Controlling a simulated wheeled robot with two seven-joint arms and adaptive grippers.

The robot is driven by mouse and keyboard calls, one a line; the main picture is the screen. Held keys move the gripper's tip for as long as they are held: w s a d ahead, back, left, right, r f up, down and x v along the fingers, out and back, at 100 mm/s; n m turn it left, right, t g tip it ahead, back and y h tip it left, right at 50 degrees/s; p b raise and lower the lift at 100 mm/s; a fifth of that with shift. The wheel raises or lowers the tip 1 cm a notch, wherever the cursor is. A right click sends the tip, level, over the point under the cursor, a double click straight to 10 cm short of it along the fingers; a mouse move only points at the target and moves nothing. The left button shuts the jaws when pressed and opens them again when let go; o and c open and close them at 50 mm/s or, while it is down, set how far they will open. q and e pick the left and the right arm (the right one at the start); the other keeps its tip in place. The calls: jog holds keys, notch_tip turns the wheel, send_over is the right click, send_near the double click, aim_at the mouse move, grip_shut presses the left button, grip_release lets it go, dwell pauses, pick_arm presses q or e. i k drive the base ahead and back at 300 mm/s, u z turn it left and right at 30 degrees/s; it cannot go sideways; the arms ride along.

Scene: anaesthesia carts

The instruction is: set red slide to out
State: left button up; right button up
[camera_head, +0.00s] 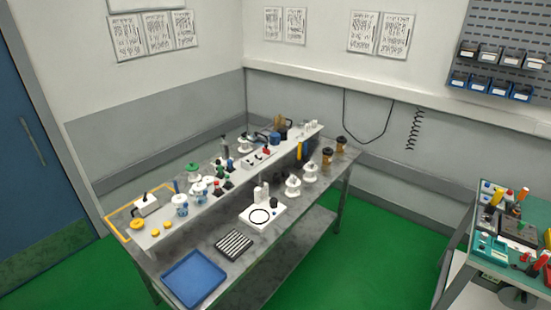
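Neither of my grippers is in view. I cannot tell for certain which thing is the red slide. A small white box (254,160) with a red part (266,151) on top sits on the raised shelf of the grey table. It is too small to tell the red part's position. On the green-topped cart at the right edge, there are also red parts, among them a long red handle (541,261) and a small red piece (525,257).
The grey table (215,238) holds a blue tray (194,278), a black-and-white striped rack (233,245), a white stand with a black ring (262,215), and several bottles and valves. Green floor (360,250) is open between the table and the right cart (480,262). Bins hang on the wall panel.

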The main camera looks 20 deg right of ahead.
aim_at(265, 150)
jog(key=u, duration=0.25)
jog(key=k, duration=0.3)
jog(key=z, duration=1.45)
jog(key=i, duration=1.3)
jog(key=u, duration=0.8)
jog(key=i, duration=0.6)
jog(key=u, duration=0.75)
